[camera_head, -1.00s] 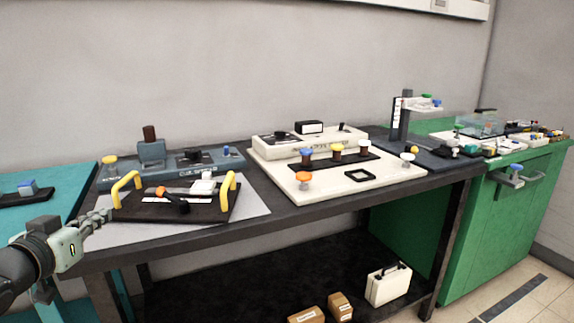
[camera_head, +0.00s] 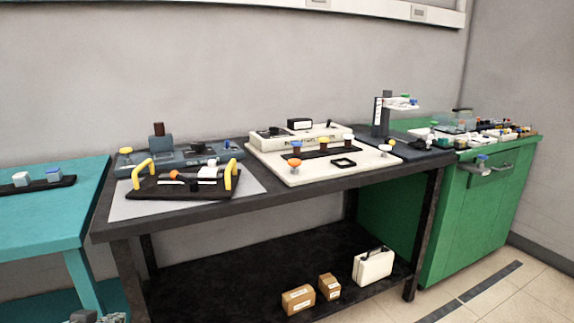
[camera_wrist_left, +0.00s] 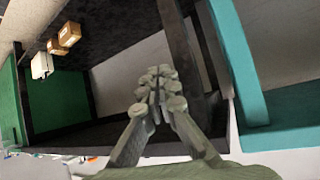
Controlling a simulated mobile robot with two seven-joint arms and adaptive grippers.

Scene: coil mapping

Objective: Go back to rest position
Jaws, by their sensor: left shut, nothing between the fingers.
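My left gripper (camera_wrist_left: 155,95) is shut and empty in the left wrist view, its fingertips together. In the head view only the top of my left gripper (camera_head: 98,316) shows at the bottom left edge, low beside the tables. It is apart from the table and touches nothing that I can see. My right gripper is not in view.
The dark table (camera_head: 290,204) carries a black tray with yellow handles (camera_head: 183,185) and a white board (camera_head: 330,172). Boxes (camera_head: 298,299) and a white case (camera_head: 372,266) stand on its lower shelf. A teal table (camera_head: 45,230) is left, a green cabinet (camera_head: 470,220) right.

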